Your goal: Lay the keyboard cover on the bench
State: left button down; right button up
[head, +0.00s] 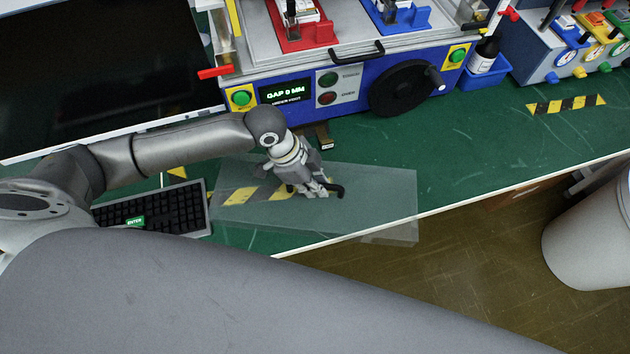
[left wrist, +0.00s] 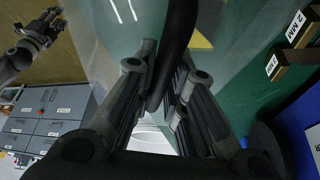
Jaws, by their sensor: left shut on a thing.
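The keyboard cover (head: 385,195) is a clear, flat sheet with a dark handle. In the head view it is over the front of the green bench (head: 460,145), and its right part reaches past the bench edge. I cannot tell whether it touches the bench. My left gripper (head: 318,190) is shut on its dark handle (left wrist: 177,45), which shows between the fingers in the left wrist view. The black keyboard (head: 165,205) is left of the cover, partly hidden by my arm. My right gripper (left wrist: 45,28) shows small in the left wrist view; its jaws are unclear.
A blue machine (head: 345,95) with a black handwheel stands behind the cover. A dark monitor (head: 90,70) is at the left. Striped tape (head: 255,193) shows through the cover. A grey bin (head: 590,240) stands on the floor at the right. The bench right of the cover is clear.

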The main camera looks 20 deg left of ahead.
pick_arm(q)
jog(key=c, duration=1.5)
grip_release()
jog(key=shift+o, duration=0.2)
jog(key=b+v, duration=0.1)
jog(key=v, duration=1.1)
